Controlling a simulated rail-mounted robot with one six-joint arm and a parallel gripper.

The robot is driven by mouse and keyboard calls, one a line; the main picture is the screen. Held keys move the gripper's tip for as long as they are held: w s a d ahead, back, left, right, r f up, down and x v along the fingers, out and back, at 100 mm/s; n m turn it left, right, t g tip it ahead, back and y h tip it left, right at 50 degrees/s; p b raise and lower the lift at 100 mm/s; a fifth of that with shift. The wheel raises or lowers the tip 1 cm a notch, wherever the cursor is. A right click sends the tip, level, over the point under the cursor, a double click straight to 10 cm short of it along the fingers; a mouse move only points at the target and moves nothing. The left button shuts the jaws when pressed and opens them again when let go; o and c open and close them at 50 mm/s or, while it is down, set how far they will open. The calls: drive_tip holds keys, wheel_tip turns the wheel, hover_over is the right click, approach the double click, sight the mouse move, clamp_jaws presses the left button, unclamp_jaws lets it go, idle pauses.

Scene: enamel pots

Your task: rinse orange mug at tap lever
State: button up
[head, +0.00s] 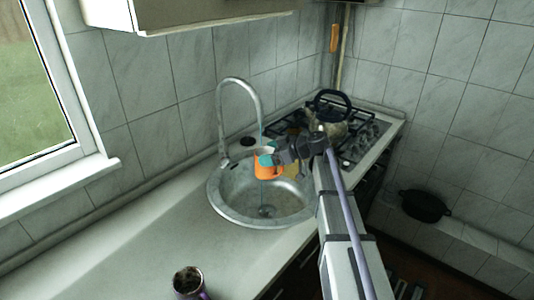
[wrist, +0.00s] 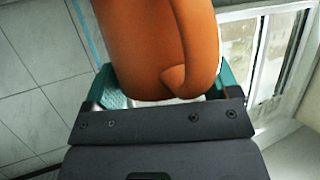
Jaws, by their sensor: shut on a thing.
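The orange mug (head: 268,172) is held above the sink basin (head: 228,204) in the head view. My gripper (head: 267,159), with teal fingertips, is shut on it. In the wrist view the mug (wrist: 160,45) fills the upper middle, with its handle to the right and teal fingers at both sides. The curved metal tap (head: 241,80) stands behind the sink, its spout above the mug. A thin blue stream (head: 262,130) falls from it and shows below the mug too; I cannot tell whether it enters the mug. The tap's lever is not clear.
A purple mug (head: 187,284) with dark contents stands on the counter (head: 130,245) at the front. A kettle (head: 331,122) sits on the gas stove (head: 365,140) behind my arm. A black pot (head: 425,206) rests on a ledge at right. The counter left of the sink is clear.

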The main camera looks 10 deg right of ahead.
drive_tip(key=s+a+r+p, duration=0.2)
drive_tip(key=s+r+p, duration=0.1)
drive_tip(key=s+r, duration=0.1)
drive_tip(key=shift+s+p, duration=0.3)
drive_tip(key=shift+p, duration=0.1)
drive_tip(key=shift+d, duration=0.1)
idle(0.4)
